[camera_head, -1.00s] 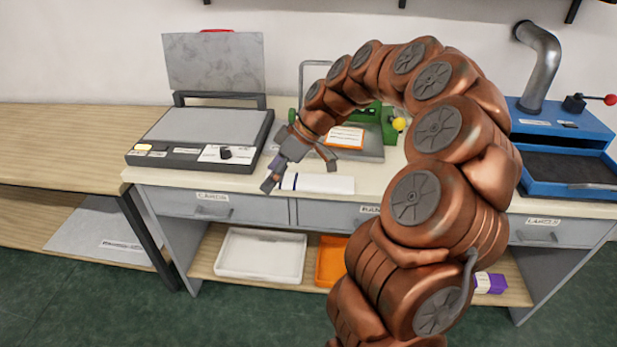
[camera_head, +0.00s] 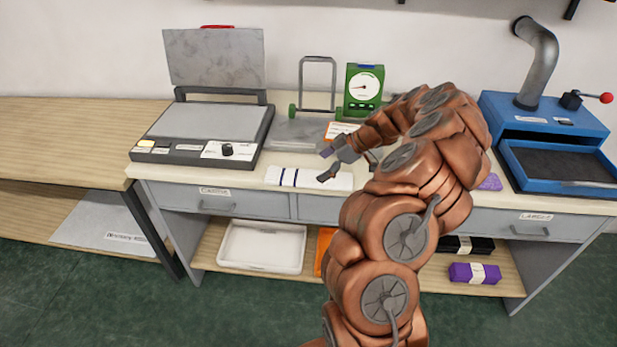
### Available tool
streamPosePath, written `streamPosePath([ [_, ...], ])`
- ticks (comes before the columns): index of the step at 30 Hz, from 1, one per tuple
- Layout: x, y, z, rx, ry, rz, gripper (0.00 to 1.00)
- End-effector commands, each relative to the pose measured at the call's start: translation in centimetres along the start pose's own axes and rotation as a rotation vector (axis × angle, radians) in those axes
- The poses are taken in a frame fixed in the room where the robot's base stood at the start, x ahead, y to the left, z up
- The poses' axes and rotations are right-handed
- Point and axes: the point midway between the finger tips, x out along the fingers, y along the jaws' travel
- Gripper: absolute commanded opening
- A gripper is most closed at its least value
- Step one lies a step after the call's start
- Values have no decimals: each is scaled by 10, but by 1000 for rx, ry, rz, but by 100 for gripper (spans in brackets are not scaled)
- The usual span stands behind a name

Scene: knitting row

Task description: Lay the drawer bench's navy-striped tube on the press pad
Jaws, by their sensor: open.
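A white tube with navy stripes near its left end (camera_head: 307,179) lies flat near the front edge of the drawer bench (camera_head: 400,205). My gripper (camera_head: 325,165) is open, above the bench just behind and over the tube's middle. I cannot tell whether a finger touches the tube. The press (camera_head: 184,151) stands at the bench's left end. Its lid (camera_head: 215,60) is raised, and its flat grey pad (camera_head: 205,121) is bare.
A green gauge device (camera_head: 363,92) stands behind my arm. A blue tray machine (camera_head: 560,165) fills the right end. A white tray (camera_head: 262,248) and purple-wrapped piece (camera_head: 474,273) sit on the lower shelf. A wooden table (camera_head: 60,150) adjoins at left.

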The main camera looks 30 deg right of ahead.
Motion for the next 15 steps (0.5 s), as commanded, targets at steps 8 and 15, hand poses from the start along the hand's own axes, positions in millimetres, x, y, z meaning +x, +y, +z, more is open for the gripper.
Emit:
streamPosePath([
  [8,27,-2,0,2,-1,-3,100],
  [15,48,-2,2,1,0,-4,100],
])
